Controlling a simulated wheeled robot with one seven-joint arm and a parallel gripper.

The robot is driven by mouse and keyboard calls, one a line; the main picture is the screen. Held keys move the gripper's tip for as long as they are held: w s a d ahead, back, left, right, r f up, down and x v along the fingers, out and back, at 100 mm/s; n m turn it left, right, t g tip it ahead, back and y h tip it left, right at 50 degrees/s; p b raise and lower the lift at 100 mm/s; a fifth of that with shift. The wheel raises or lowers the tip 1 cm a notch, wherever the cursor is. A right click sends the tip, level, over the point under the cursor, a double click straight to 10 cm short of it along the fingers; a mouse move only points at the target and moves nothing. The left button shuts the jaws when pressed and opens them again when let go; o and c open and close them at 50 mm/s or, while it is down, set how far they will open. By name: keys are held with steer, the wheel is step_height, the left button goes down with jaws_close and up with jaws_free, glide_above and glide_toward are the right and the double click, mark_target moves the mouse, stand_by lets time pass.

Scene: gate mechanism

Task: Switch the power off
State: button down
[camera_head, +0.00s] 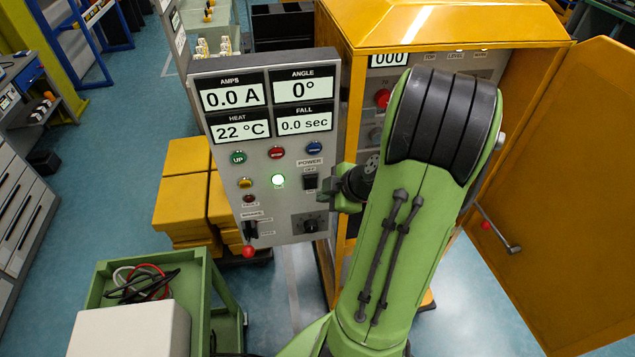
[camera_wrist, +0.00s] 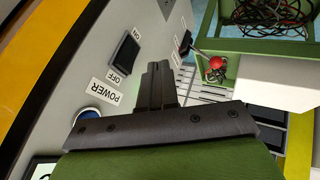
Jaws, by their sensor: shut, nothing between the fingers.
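The grey control panel (camera_head: 292,208) stands left of my arm. In the wrist view the rocker (camera_wrist: 126,53) lies between the OFF and ON markings. Its exact tilt is hard to tell. My gripper (camera_wrist: 157,68) is shut and empty, its fingertips to the right of the rocker in that view, seemingly apart from it. In the head view my forearm covers part of the gripper, close to the panel's right edge.
A red-knobbed lever (camera_head: 248,250) sticks out at the panel's lower left. A yellow cabinet (camera_head: 440,28) with an open door (camera_head: 565,180) stands behind and right of my arm. A green cart (camera_head: 205,280) with cables and a white box stands in front of the panel.

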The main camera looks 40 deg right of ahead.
mark_target(317, 183)
steer(key=shift+w+d+f+p, duration=0.25)
steer(key=shift+w+d, duration=0.1)
steer(key=shift+w, duration=0.45)
steer(key=shift+w+d+f+p, duration=0.2)
steer(key=shift+w+d+p, duration=0.15)
steer(key=shift+w, duration=0.45)
steer(key=shift+w+d+f+p, duration=0.2)
steer(key=shift+w+d, duration=0.15)
steer(key=shift+w, duration=0.45)
